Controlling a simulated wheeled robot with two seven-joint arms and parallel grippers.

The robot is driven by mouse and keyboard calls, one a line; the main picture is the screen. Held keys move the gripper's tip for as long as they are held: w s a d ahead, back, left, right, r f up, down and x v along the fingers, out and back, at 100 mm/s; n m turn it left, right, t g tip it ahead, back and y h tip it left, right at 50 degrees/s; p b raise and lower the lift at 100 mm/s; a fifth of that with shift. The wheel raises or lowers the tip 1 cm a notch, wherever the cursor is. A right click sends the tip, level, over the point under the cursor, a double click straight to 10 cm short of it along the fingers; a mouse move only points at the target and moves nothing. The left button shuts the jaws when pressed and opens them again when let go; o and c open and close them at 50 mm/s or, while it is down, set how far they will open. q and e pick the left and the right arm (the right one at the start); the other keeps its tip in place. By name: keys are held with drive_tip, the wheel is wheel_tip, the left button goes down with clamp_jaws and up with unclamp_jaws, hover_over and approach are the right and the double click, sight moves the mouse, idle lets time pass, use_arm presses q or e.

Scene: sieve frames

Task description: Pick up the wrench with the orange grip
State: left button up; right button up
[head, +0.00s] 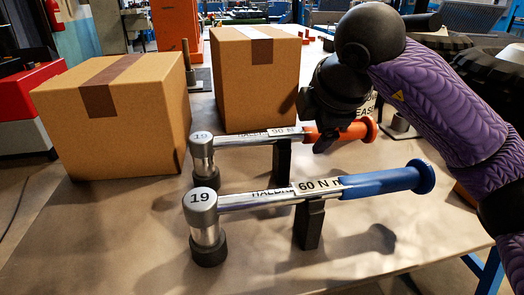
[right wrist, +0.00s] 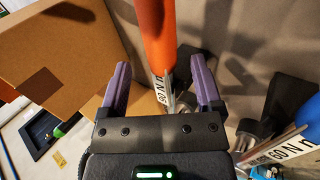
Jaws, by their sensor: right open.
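The wrench with the orange grip (head: 350,132) lies level across a dark stand, its silver 19 head at the left, marked 90 N. My right gripper (head: 325,140) is at the left part of the orange grip, reaching down from above and hiding part of it. In the right wrist view the orange grip (right wrist: 157,40) runs between the two spread purple fingers of my right gripper (right wrist: 160,75), with visible gaps on both sides. The fingers are open and hold nothing. My left gripper is not in view.
A second wrench with a blue grip (head: 385,182), marked 60 N, lies in front on its own dark stand (head: 308,225). Two cardboard boxes, one left (head: 125,125) and one behind (head: 255,85), stand on the table. The table's front area (head: 110,240) is clear.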

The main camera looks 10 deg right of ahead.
sight(312, 131)
drive_tip(key=f, duration=0.1)
drive_tip(key=w+f+b, duration=0.1)
drive_tip(key=f, duration=0.1)
drive_tip(key=shift+a, duration=0.15)
drive_tip(key=shift+w+f, duration=0.15)
drive_tip(key=shift+w, duration=0.2)
drive_tip(key=shift+s+r, duration=0.1)
drive_tip(key=shift+r, duration=0.2)
clamp_jaws()
idle(0.4)
